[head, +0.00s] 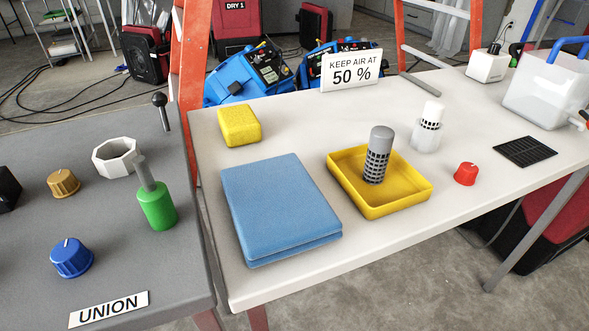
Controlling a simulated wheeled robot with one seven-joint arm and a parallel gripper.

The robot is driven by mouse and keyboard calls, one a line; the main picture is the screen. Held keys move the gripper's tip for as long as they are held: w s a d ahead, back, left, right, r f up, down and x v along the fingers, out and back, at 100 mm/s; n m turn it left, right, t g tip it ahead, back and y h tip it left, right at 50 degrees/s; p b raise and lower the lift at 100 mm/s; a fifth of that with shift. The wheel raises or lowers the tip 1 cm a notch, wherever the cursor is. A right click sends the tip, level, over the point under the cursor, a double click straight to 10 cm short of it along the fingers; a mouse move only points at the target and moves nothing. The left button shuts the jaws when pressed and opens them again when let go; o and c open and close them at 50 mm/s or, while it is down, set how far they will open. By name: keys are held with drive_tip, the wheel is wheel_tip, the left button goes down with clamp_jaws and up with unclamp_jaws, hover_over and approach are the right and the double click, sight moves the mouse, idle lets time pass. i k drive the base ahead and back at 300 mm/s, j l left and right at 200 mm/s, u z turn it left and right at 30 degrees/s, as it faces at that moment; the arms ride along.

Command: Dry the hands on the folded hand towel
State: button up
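A folded blue hand towel (278,204) lies flat on the white table (480,195), near its left front corner. Its fold shows as two layers along the front edge. Nothing rests on the towel. My gripper does not show in the head view, so its state and place are hidden.
Right of the towel, a yellow tray (408,200) holds a grey capped cylinder (380,150). A yellow sponge (239,125) lies behind the towel. A red knob (466,174) and black grate (525,151) sit farther right. A gap separates the grey table (130,260) at left.

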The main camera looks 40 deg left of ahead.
sight(278, 212)
drive_tip(key=k+l+u, duration=0.1)
drive_tip(key=u, duration=2.15)
